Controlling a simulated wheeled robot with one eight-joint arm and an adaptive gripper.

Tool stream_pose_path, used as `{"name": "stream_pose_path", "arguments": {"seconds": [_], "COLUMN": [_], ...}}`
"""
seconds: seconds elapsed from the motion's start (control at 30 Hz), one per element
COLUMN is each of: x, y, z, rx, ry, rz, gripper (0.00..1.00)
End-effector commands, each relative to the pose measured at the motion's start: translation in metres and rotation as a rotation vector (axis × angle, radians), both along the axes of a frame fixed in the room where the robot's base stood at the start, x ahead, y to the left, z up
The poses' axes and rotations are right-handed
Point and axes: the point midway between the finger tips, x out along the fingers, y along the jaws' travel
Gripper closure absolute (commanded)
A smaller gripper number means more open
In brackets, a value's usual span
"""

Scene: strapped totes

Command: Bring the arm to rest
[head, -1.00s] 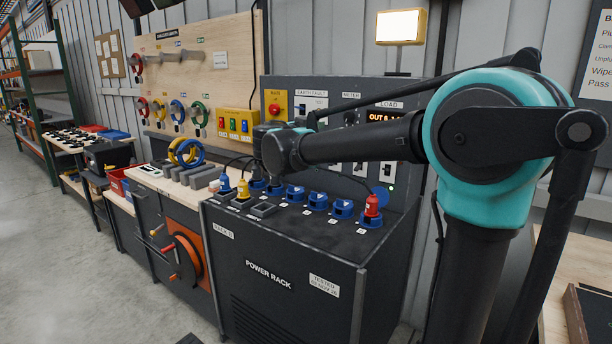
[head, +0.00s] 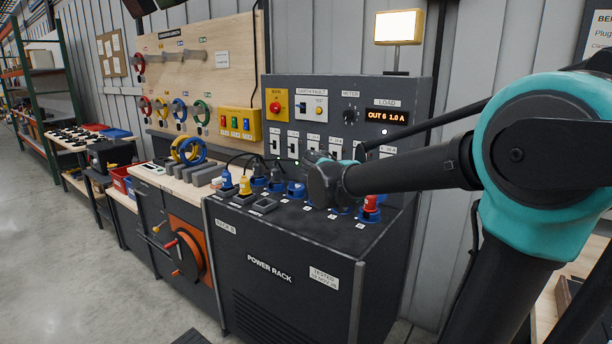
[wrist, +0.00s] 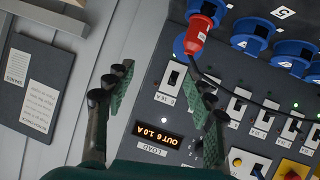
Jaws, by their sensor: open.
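My gripper (wrist: 165,95) is open and empty in the wrist view, its two green-padded fingers apart. Between and beyond them are the rack's upright panel and the load display (wrist: 158,133), which reads OUT 6 1.0 A. In the head view my arm reaches in from the right over the power rack (head: 290,285), and its wrist end hides the gripper's fingers and some sockets. A red plug (head: 370,203) stands in the rightmost blue socket; the plug also shows in the wrist view (wrist: 197,38), apart from the fingers.
Yellow (head: 245,185) and blue (head: 226,179) plugs stand at the rack top's left. The control panel (head: 345,100) rises behind, with a lit lamp (head: 399,27) above. A bench with coiled cables (head: 188,151) adjoins on the left. The floor (head: 90,270) at front left is clear.

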Motion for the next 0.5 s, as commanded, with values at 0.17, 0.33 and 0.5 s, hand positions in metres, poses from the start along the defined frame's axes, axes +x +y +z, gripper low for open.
{"name": "stream_pose_path", "arguments": {"seconds": [0.17,0.33,0.5], "x": [-0.066,-0.143,-0.211], "y": [-0.042,-0.053,-0.037], "z": [-0.095,-0.184,-0.247], "rx": [0.091,0.222,0.35], "ry": [0.284,0.516,0.628], "rz": [0.067,0.23,0.44], "gripper": [0.46,0.46,0.46]}}
